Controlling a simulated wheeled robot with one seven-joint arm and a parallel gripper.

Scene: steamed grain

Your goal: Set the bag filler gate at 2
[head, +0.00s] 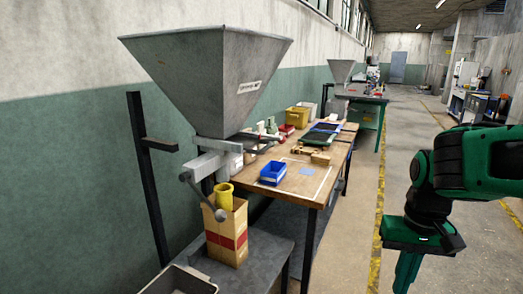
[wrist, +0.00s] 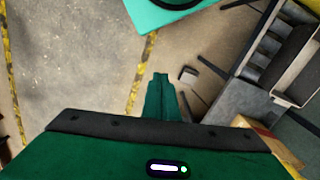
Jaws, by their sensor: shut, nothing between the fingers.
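The bag filler is a grey metal hopper (head: 210,85) on a dark post near the wall in the head view. Its gate lever (head: 203,197) slants down to the right and ends in a grey ball knob (head: 221,215). Any gate scale or numbers are too small to read. My gripper (head: 405,275) is at the right over the floor, pointing down, shut and empty, well apart from the lever. In the wrist view my gripper's fingers (wrist: 161,92) are together.
A grey stand (head: 258,250) carries the box. A wooden table (head: 310,180) behind holds a blue bin (head: 273,173) and other trays. The aisle floor (head: 345,250) between the stand and my arm is clear.

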